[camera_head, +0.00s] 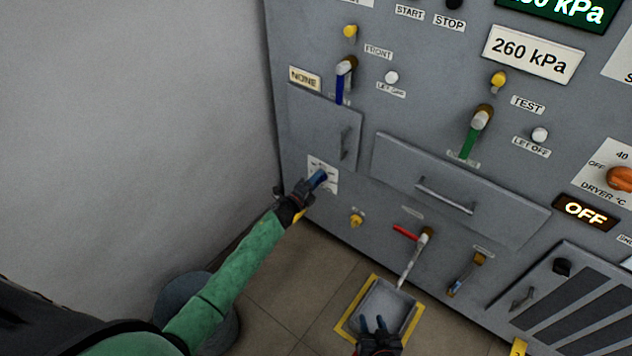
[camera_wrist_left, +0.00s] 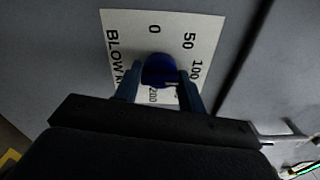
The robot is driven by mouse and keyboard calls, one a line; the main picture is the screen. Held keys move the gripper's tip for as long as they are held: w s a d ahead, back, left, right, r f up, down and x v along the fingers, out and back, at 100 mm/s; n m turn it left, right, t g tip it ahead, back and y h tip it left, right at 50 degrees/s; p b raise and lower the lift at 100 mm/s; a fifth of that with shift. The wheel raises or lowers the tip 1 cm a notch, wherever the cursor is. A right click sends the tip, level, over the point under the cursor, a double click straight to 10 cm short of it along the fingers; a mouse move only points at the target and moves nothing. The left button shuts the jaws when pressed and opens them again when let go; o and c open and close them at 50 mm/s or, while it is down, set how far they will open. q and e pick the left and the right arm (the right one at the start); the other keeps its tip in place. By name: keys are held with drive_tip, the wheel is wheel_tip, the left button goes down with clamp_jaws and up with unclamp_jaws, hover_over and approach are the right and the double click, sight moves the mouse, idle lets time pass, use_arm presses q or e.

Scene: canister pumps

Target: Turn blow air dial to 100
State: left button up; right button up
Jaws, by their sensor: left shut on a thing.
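The blow air dial is a blue knob (camera_wrist_left: 158,69) on a white plate (camera_wrist_left: 195,32), which reads 0, 50, 100, 200 and part of "BLOW". My left gripper (camera_wrist_left: 158,82) is shut on the knob, with a finger on each side. The knob's pointer is mostly hidden, so I cannot tell its exact setting. In the head view my left gripper (camera_head: 318,180) reaches the plate (camera_head: 330,171) low on the left of the grey panel. My right gripper (camera_head: 374,326) is open and empty, low in the head view, over the grey tray.
The grey tray (camera_head: 398,304) lies on the floor. A plain wall (camera_head: 130,110) stands at the left.

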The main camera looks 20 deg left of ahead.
use_arm(q)
drive_tip(key=shift+f, duration=0.1)
drive_tip(key=o, duration=0.9)
use_arm(e)
drive_tip(key=shift+w, duration=0.1)
use_arm(q)
drive_tip(key=shift+o, duration=0.2)
drive_tip(key=shift+s, duration=0.1)
drive_tip(key=v, duration=0.7)
drive_tip(key=shift+s, duration=0.3)
use_arm(e)
drive_tip(key=s+f, duration=0.1)
drive_tip(key=s+f+g, duration=0.1)
drive_tip(key=f, duration=0.1)
drive_tip(key=shift+s+d+f, duration=0.1)
drive_tip(key=shift+s, duration=0.05)
use_arm(q)
drive_tip(key=shift+a, duration=0.1)
drive_tip(key=shift+n, duration=0.3)
